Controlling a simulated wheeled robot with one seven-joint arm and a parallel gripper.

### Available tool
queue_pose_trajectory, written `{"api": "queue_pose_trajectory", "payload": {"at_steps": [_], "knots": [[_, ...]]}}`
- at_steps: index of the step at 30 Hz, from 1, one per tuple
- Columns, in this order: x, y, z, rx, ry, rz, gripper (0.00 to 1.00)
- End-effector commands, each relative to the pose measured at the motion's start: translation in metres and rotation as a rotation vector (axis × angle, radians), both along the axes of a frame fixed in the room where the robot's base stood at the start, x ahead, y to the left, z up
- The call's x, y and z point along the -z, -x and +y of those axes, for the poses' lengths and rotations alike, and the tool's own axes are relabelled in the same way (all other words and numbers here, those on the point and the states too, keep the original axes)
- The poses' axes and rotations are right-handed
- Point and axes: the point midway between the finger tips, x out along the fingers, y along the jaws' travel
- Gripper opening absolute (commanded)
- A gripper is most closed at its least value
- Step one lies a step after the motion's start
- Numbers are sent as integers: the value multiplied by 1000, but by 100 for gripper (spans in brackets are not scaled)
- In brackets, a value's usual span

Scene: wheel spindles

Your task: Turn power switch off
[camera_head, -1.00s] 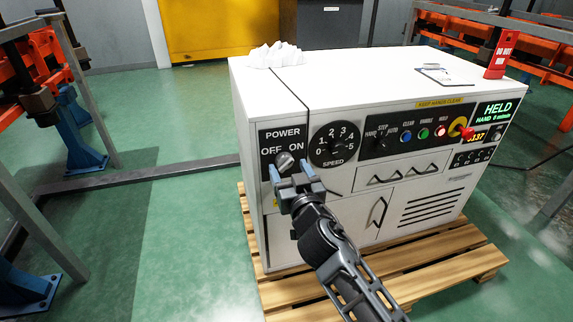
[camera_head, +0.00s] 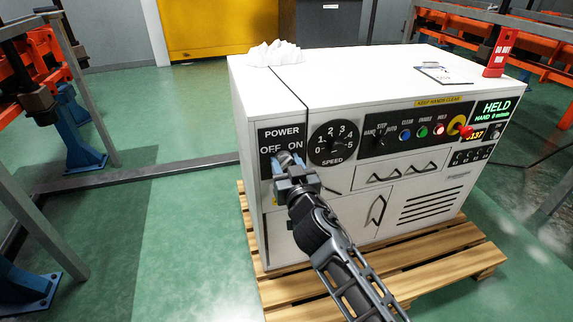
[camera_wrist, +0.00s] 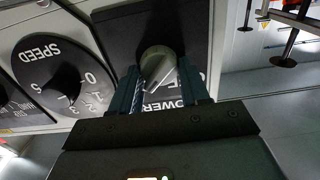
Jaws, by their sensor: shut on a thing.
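The power switch is a grey rotary knob (camera_wrist: 157,62) on a black panel (camera_head: 268,136) marked POWER, with OFF on the left and ON on the right, at the white machine's left front. My gripper (camera_head: 290,168) is at this panel, its two fingers shut on the knob. In the wrist view the gripper (camera_wrist: 160,88) has one finger on each side of the knob. The labels appear upside down there and are partly hidden. The knob's pointer mark slants to the lower left in that view, toward the ON side. In the head view my fingers hide most of the knob.
A SPEED dial (camera_head: 333,143) sits just right of the power panel. Further right are a control panel (camera_head: 412,130) with coloured buttons and a red emergency knob (camera_head: 461,127). The machine (camera_head: 360,80) stands on a wooden pallet (camera_head: 440,268). Open green floor lies to the left.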

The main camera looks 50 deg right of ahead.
Motion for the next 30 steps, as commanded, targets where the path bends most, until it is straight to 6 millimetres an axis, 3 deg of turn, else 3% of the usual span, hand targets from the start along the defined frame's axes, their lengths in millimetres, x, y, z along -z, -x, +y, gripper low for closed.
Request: {"api": "queue_pose_trajectory", "payload": {"at_steps": [3, 14, 30], "knots": [[0, 0, 0, 0, 0, 0, 15], [0, 0, 0, 0, 56, 38, 15], [0, -1, 2, -1, 429, 290, 15]]}}
